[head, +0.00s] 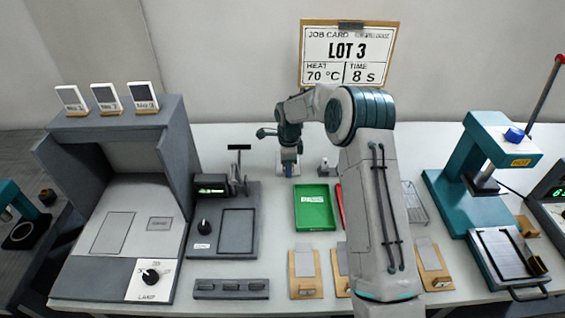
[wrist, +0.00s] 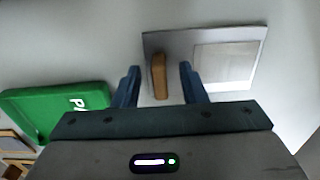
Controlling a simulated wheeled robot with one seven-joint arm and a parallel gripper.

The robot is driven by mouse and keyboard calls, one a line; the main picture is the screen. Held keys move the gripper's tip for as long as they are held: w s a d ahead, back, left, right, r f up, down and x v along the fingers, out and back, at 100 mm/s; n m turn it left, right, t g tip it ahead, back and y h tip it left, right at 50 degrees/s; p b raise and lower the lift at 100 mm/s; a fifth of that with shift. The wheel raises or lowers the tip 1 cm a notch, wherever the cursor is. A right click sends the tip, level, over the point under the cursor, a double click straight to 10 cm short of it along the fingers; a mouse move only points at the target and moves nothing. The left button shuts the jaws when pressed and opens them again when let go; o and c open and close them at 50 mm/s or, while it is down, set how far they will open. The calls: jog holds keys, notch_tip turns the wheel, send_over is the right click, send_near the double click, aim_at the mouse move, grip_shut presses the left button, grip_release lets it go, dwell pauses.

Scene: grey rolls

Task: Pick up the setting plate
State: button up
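In the wrist view, a flat grey plate (wrist: 182,42) with a wooden grip bar (wrist: 159,76) and a pale rectangle on its right part lies on the light table; it looks like the setting plate. My gripper (wrist: 159,69) is open, with its two blue fingers on either side of the bar and a gap on both sides. I cannot tell whether the fingertips are down at the bar's height. In the head view my gripper (head: 288,166) is over the back of the table, small and pointing down. The plate is not clearly made out there.
A green tray (head: 315,208) lies in front of my gripper; it also shows in the wrist view (wrist: 55,105). A grey device (head: 224,215) stands left, a teal press (head: 460,185) right. Several wooden-backed boards (head: 305,285) line the front edge.

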grip_shut()
jog(key=shift+r, duration=0.1)
